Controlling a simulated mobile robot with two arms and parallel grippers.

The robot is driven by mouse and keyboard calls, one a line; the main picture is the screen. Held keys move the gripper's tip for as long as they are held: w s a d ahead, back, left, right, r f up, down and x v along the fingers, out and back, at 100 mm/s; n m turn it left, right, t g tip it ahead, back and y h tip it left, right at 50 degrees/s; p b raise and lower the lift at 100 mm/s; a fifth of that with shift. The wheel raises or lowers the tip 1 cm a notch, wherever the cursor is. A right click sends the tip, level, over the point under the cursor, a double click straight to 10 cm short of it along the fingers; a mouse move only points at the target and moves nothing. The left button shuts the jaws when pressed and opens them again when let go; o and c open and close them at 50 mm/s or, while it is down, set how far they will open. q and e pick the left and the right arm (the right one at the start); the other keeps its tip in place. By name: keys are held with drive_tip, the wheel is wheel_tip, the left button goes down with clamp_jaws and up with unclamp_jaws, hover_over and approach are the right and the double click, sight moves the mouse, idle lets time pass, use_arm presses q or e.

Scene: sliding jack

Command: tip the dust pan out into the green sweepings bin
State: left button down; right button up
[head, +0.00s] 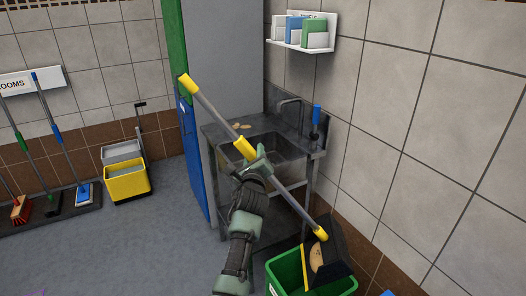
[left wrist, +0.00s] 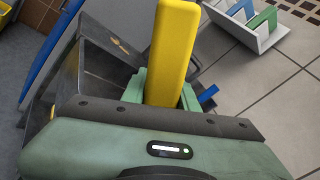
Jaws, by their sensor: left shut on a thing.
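My left gripper (head: 256,165) is shut on the yellow middle grip of the dust pan's long handle. That yellow grip (left wrist: 172,50) fills the middle of the left wrist view between the green fingers. The dust pan (head: 335,252) is black with a yellow edge and hangs tilted at the lower end of the handle, over the green sweepings bin (head: 285,270). A tan patch, perhaps sweepings, shows on the pan. The inside of the bin is partly hidden by the pan. My right gripper is not in view.
A metal sink (head: 270,150) stands behind the handle, with a blue-handled brush (head: 316,115) at its right. A wall shelf (head: 302,40) hangs above. A yellow mop bucket (head: 126,182) and several brooms stand left.

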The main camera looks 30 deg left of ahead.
use_arm(q)
drive_tip(key=s+a+f+n+b, duration=0.2)
drive_tip(key=s+a+f+b, duration=0.1)
drive_tip(key=a+f, duration=0.4)
drive_tip(key=s+a+f+n+b, duration=0.2)
drive_tip(key=s+a+f, duration=0.4)
drive_tip(key=a, duration=0.5)
drive_tip(key=shift+f+n+b, duration=0.4)
drive_tip(key=shift+f, duration=0.1)
idle(0.5)
idle(1.3)
